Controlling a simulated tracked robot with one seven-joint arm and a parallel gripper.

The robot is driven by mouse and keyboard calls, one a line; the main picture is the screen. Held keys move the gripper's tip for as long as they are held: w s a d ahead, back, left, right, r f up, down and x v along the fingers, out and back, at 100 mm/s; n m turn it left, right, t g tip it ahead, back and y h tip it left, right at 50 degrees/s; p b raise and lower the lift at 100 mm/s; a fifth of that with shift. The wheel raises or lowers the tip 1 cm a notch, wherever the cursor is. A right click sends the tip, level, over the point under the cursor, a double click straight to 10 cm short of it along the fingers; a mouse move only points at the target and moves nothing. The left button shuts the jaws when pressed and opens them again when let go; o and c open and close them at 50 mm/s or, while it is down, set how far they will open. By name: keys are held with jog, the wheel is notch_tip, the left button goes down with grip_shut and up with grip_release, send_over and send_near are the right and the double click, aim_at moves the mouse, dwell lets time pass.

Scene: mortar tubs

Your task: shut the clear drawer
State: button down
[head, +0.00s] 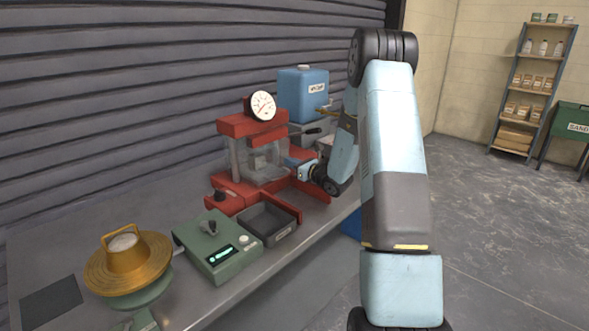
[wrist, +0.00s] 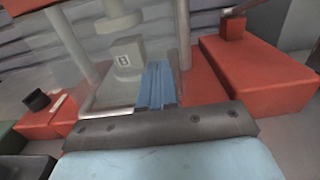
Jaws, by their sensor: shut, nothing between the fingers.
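The clear drawer (head: 262,167) looks like a see-through box low between the posts of a red press. How far it stands out is hard to tell. In the wrist view its clear wall (wrist: 112,92) shows left of my fingers, with a grey block marked B behind it. My gripper (head: 292,161) is at the press's right front, pointing in toward the clear part. In the wrist view the blue fingers (wrist: 157,84) are together and empty. I cannot tell whether they touch the drawer.
The red press (head: 252,124) carries a round dial. Its red base blocks flank the fingers. A blue container (head: 303,92) is behind.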

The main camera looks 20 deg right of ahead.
jog(key=shift+w+a+r, duration=0.25)
jog(key=shift+w+r, duration=0.1)
jog(key=shift+r, duration=0.1)
jog(key=f+v, duration=0.1)
jog(key=v, duration=1.4)
jog(key=s+a+r+n+g+y, duration=0.2)
jog(key=s+a+r+n+g, duration=0.45)
jog(key=s+a+n, duration=0.35)
jog(key=s+a+r+n+g+y, duration=0.1)
jog(key=s+a+r+n+g, duration=0.6)
jog(key=a, duration=0.4)
jog(key=s+d+r+n+t+h, duration=0.1)
jog(key=s+r+n+h, duration=0.1)
jog(key=s, duration=0.4)
jog(key=s+d+r+n+t+h, duration=0.1)
jog(key=s+d+r+n+h, duration=0.1)
jog(key=s+n+h, duration=0.3)
jog(key=s+d+r+n+t+h, duration=0.1)
jog(key=s+d+r+n+h, duration=0.1)
jog(key=s+n, duration=0.4)
jog(key=s+r+h, duration=0.1)
jog(key=s+h, duration=0.1)
jog(key=shift+s+d+r+n, duration=0.2)
jog(key=shift+s+r+n, duration=0.1)
jog(key=shift+s+r, duration=0.1)
